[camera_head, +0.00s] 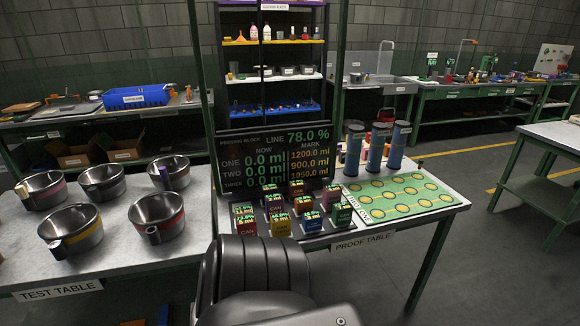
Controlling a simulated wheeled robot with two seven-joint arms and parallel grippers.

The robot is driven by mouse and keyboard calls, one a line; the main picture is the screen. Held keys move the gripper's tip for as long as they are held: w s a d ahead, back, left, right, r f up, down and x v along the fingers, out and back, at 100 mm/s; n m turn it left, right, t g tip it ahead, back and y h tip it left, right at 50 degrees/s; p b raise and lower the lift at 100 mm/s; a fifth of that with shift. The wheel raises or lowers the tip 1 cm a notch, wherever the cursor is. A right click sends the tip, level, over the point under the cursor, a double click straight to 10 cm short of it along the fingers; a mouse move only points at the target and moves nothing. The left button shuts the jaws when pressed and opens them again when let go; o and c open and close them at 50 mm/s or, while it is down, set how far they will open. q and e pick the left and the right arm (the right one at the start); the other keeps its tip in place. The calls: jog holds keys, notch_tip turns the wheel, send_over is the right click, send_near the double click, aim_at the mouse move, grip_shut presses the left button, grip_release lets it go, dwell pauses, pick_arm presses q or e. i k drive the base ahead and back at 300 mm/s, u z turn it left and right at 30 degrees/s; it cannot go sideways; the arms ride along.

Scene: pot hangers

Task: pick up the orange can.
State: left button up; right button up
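Several small cans with dark tops and glowing green labels stand in a group on the proof table (392,222), in front of a dark display board. An orange-yellow can (280,229) is in the front row. A red can (246,228) is to its left and a blue can (312,226) to its right. The colours are small and dim, so I cannot tell for sure that the orange-yellow one is the orange can. Neither of my grippers is in view.
A display board (272,160) stands behind the cans. Blue cylinders (376,148) and a green mat with yellow circles (400,194) are to the right. Several metal pots (157,216) stand on the test table at left. A black ribbed form, probably mine, fills the bottom centre.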

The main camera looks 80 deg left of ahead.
aim_at(306, 204)
jog(key=u, duration=0.95)
jog(key=i, duration=0.9)
jog(key=u, duration=0.9)
